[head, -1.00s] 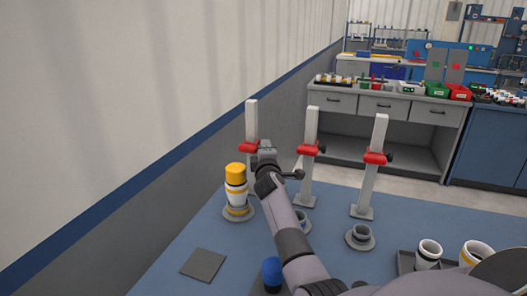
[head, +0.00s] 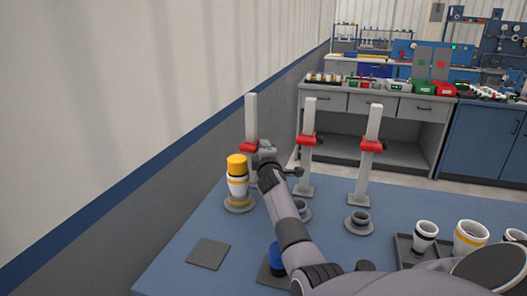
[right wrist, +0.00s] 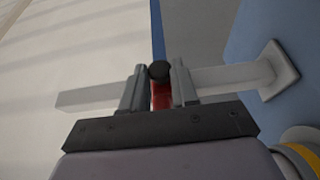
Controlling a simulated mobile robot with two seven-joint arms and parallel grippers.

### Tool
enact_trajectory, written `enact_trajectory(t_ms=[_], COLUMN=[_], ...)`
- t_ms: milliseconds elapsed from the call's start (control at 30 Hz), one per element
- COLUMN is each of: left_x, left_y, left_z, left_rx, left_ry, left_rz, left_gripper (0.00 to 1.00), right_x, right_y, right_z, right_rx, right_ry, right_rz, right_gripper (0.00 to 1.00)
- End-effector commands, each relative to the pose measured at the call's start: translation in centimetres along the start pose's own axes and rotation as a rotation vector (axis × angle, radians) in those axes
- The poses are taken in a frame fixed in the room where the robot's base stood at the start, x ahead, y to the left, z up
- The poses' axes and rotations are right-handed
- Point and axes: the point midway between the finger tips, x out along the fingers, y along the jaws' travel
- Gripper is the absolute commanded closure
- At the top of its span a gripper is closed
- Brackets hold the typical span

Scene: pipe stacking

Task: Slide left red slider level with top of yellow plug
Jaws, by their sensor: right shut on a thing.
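The left red slider (head: 247,147) sits on the leftmost pale post (head: 251,115), partly hidden by my right gripper (head: 266,148). In the right wrist view, my right gripper (right wrist: 158,88) is shut on this red slider (right wrist: 161,97), with its black knob (right wrist: 159,71) between the fingers. The yellow plug (head: 236,162) tops a white pipe stack (head: 237,186) just in front of the post. In the head view the slider appears slightly higher than the plug's top; depth makes the exact level hard to judge. My left gripper is not in view.
Two more posts with red sliders (head: 308,139) (head: 372,146) stand to the right. A grey flanged base (head: 359,222) is on the blue table, and a tray (head: 404,246) with white cups is at right. A flat grey plate (head: 208,253) lies at front left.

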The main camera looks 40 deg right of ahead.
Motion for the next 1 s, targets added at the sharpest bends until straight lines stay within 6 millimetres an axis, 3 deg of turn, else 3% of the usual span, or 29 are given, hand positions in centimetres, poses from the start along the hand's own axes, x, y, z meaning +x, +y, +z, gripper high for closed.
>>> enact_trajectory(t_ms=[33,133,167,200,233,667,1000], left_x=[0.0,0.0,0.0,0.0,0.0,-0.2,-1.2], left_y=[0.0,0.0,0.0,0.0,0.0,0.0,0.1], left_z=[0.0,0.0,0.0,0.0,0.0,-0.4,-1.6], left_rx=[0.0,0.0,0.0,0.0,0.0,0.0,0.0], left_ry=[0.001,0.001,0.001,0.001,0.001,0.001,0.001], left_rz=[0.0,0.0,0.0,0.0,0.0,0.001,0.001], left_gripper=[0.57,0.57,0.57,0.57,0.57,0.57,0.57], right_x=[-0.2,-0.2,-0.2,-0.2,-0.2,-0.7,-4.6], right_y=[-0.8,-0.8,-0.8,-0.8,-0.8,-0.1,-0.2], right_z=[-0.2,-0.2,-0.2,-0.2,-0.2,-0.1,-0.1], right_rx=[0.001,0.001,0.001,0.0,0.0,-0.001,-0.001], right_ry=[0.002,0.002,0.002,0.002,0.002,0.001,0.001], right_rz=[-0.016,-0.016,-0.016,-0.015,-0.014,-0.004,-0.006], right_gripper=[1.0,1.0,0.65,0.52,0.46,0.46,0.46])
